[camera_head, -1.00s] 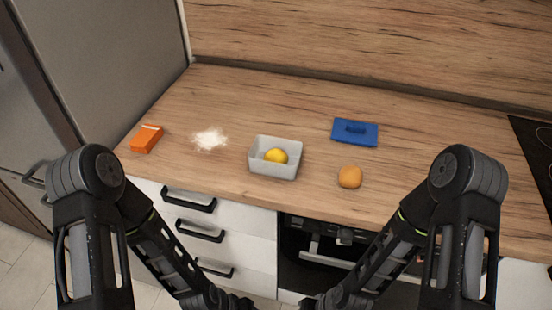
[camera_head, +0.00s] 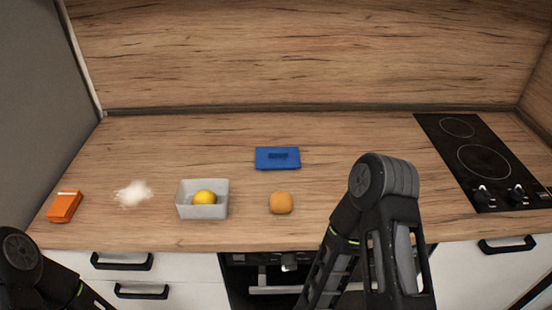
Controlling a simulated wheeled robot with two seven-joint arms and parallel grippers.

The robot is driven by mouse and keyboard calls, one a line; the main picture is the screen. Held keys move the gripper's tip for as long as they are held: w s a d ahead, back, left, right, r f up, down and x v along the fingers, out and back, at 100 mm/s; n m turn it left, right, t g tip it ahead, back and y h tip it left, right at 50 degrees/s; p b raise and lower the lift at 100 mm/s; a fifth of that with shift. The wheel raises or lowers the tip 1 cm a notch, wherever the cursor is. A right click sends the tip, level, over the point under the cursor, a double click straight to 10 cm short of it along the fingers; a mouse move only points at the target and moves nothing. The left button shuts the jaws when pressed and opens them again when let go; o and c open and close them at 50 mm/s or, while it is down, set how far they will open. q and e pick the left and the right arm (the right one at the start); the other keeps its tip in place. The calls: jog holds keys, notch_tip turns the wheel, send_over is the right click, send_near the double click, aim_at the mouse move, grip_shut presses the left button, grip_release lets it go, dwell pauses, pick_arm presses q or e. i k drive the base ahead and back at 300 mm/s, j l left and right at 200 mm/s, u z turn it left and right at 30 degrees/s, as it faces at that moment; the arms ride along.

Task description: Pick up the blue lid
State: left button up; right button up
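My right arm rises at the lower right in front of the counter, and my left arm shows at the lower left corner. Both grippers are below the picture's edge, so their state is hidden.
An orange box (camera_head: 64,206) and a patch of white powder (camera_head: 134,193) are on the left of the counter (camera_head: 350,138). A black cooktop (camera_head: 485,160) is at the right. A wooden splashback (camera_head: 300,55) closes the back. The counter around the lid is clear.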

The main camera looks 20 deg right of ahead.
aim_at(267, 159)
jog(key=k+l+u, duration=0.85)
jog(key=k, duration=0.25)
